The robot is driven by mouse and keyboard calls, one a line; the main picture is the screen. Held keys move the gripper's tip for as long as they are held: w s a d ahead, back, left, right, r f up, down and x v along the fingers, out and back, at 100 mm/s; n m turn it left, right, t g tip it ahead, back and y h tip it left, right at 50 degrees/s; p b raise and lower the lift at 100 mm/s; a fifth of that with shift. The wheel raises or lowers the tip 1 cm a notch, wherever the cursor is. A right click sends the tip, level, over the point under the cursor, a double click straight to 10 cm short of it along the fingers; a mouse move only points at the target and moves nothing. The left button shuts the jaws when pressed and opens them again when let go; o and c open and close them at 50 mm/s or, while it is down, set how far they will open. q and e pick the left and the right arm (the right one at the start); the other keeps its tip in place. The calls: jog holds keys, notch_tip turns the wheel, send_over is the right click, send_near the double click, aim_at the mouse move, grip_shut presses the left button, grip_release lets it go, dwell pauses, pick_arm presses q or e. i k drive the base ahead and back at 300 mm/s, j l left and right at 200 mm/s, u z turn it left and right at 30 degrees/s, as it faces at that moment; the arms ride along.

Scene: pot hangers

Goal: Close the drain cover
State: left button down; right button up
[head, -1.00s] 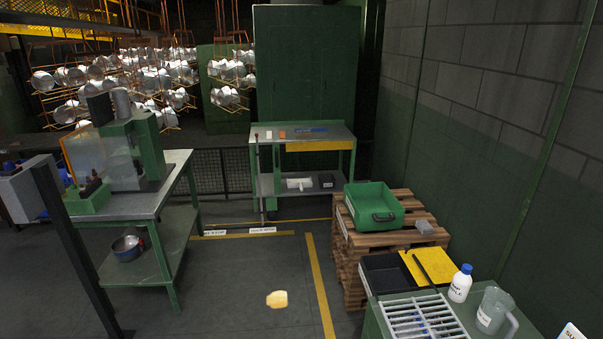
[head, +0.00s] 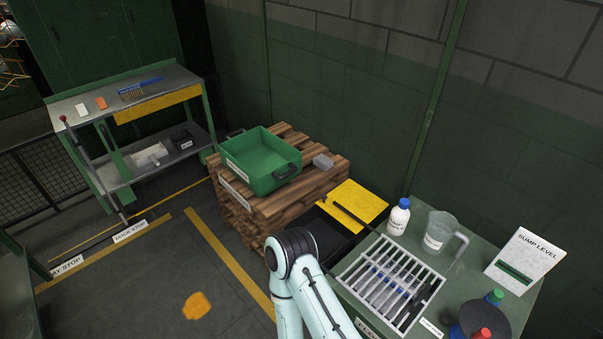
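A flat yellow panel (head: 362,197) with a black bar across it lies beside a black open box (head: 328,232), right of the pallets. It looks like a raised or folded-back cover, but no label confirms that it is the drain cover. One of my pale arms rises from the bottom edge, and its dark joint hides part of the black box's near side. Neither gripper shows in the head view.
A green crate (head: 260,158) and a small grey block (head: 323,161) sit on stacked wooden pallets (head: 246,202). A white rack (head: 408,268), a white bottle (head: 399,215), a clear jug (head: 440,232) and a sump level sign (head: 527,258) stand on the right bench.

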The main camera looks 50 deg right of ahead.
aim_at(366, 205)
jog(key=i+z, duration=0.1)
jog(key=i, duration=0.7)
jog(key=i+j+z, duration=0.1)
jog(key=i, duration=0.65)
jog(key=i+j+z, duration=0.1)
jog(key=z, duration=1.6)
